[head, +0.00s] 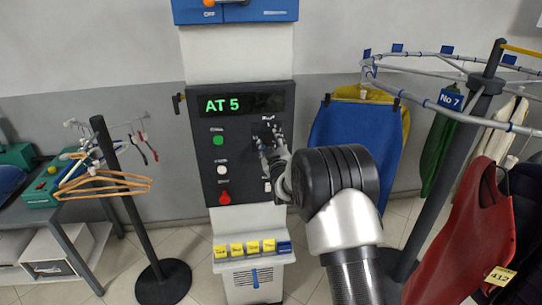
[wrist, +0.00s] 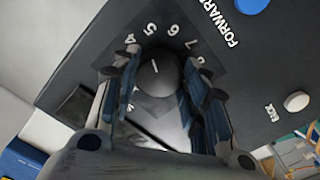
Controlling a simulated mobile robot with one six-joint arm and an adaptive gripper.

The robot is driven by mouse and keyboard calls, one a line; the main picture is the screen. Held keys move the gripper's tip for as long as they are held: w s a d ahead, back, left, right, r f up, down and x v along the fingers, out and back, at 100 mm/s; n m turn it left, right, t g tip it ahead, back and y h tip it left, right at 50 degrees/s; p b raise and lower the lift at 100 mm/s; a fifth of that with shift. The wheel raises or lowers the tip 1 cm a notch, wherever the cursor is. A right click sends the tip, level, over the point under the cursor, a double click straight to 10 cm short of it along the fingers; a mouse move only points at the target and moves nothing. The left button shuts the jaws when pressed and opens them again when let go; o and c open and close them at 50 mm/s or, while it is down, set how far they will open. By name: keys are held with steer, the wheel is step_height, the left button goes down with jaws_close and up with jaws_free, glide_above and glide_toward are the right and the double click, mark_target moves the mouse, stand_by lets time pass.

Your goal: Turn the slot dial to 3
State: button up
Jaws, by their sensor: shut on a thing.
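The slot dial (wrist: 157,78) is a dark round knob with a short white pointer line, on a black panel with white numbers around it. In the wrist view the line points toward the 5; 4, 6, 7 and 8 also show, and the 3 cannot be made out. My gripper (wrist: 164,62) has a finger on each side of the knob and is shut on it. In the head view my gripper (head: 268,142) is at the panel's right side and mostly hides the dial. The green display (head: 228,104) reads "AT 5".
The panel also carries a green button (head: 218,140), a white button (head: 222,170) and a red knob (head: 225,198). In the wrist view a blue button (wrist: 250,4) sits by FORWARD. A garment rail (head: 440,62) stands right, a hanger stand (head: 125,200) left.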

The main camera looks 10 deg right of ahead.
steer(key=n+b, duration=0.5)
steer(key=b, duration=0.2)
steer(key=shift+f+n, duration=0.15)
steer(key=shift+n, duration=0.15)
steer(key=n+b, duration=0.4)
steer(key=n, duration=0.1)
steer(key=shift+r+b, duration=0.25)
steer(key=shift+b, duration=0.15)
steer(key=o, duration=1.1)
steer(key=shift+c, duration=0.2)
steer(key=s, duration=1.2)
